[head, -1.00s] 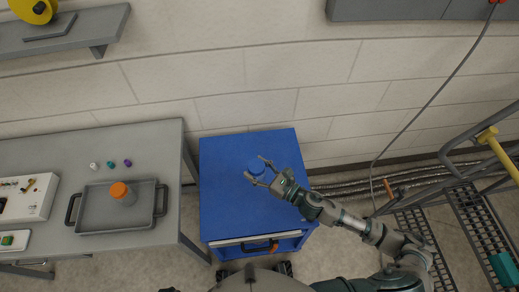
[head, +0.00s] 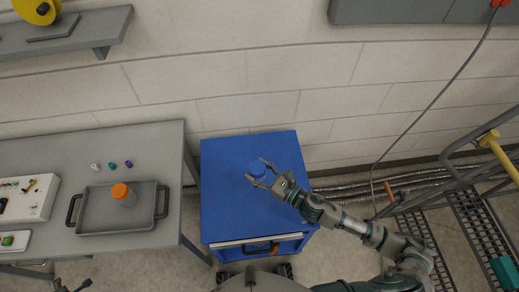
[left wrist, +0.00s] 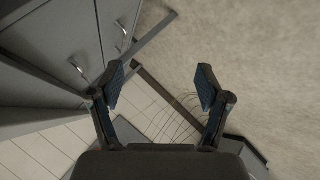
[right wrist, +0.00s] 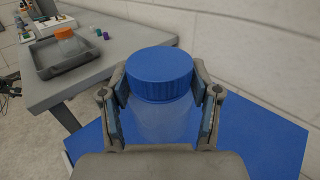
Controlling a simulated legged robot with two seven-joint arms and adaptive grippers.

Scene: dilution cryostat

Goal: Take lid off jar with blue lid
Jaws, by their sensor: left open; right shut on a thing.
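The jar with the blue lid (right wrist: 160,76) stands upright on the blue cart (head: 225,215). Its body (right wrist: 160,120) is clear, and the lid is on it. My right gripper (head: 258,176) is shut on the jar, with one finger on each side of it in the right wrist view. In the head view the blue lid (head: 258,169) shows between the fingers. My left gripper (left wrist: 160,85) is open and empty. Only its tip (head: 72,287) shows at the bottom left of the head view, away from the jar.
A grey table (head: 150,150) stands left of the cart. It holds a grey tray (head: 90,218) with an orange-lidded jar (head: 123,194) and several small coloured caps. The cart top around the jar is clear. Metal railing (head: 470,150) stands at the right.

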